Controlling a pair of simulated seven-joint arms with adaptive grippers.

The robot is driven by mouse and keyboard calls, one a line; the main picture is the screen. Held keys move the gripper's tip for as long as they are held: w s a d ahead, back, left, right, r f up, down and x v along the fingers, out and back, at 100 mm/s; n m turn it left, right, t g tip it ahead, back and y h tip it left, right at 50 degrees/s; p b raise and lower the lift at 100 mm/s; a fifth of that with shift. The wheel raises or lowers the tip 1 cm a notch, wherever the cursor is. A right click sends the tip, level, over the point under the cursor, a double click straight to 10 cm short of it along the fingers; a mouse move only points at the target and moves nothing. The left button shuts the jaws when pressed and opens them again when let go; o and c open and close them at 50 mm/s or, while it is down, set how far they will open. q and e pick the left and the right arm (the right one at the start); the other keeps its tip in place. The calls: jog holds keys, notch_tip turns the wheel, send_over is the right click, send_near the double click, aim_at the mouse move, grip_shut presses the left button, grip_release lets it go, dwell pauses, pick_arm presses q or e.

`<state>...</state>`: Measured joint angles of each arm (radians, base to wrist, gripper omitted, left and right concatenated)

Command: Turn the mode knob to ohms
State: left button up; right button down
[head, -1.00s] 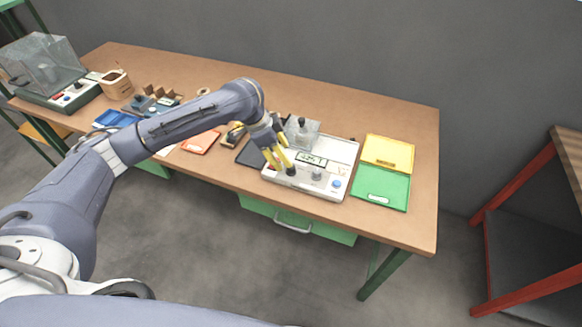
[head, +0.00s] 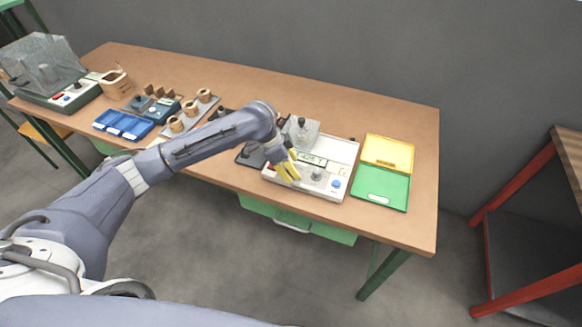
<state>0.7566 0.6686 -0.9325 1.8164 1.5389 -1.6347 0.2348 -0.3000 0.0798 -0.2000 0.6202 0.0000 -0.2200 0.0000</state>
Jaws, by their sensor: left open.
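The white meter (head: 347,159) sits on the table with a display (head: 312,159) on its top. A small grey knob (head: 317,174) stands on its front part, and a blue round button (head: 336,184) is to the right of it. I cannot read any knob marking or tell where the knob points. My left gripper (head: 291,178), with yellow fingers, is open over the meter's front left part. It is to the left of the grey knob and appears apart from it. The gripper hides part of the meter's left side. My right gripper is out of view.
A clear block (head: 300,131) stands at the meter's back. Yellow (head: 388,152) and green (head: 381,188) trays lie to its right. A blue tray (head: 123,125), copper coils (head: 190,107) and a clear-covered machine (head: 52,75) are at the left. The table's back middle is clear.

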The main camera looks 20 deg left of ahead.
pick_arm(q)
grip_shut()
jog(key=shift+w+r+m, duration=0.1)
jog(key=shift+m, duration=0.3)
jog(key=shift+m+g, duration=0.5)
jog(key=shift+m, duration=0.5)
jog(key=m+g, duration=0.1)
jog(key=m, duration=0.2)
jog(key=shift+d+m+h, duration=0.1)
jog(key=shift+m+h, duration=0.2)
jog(key=m+g, duration=0.2)
jog(key=m, duration=0.2)
jog(key=shift+d+m, duration=0.1)
jog(key=shift+m, duration=0.3)
jog(key=shift+m+g, duration=0.3)
jog(key=shift+m, duration=0.1)
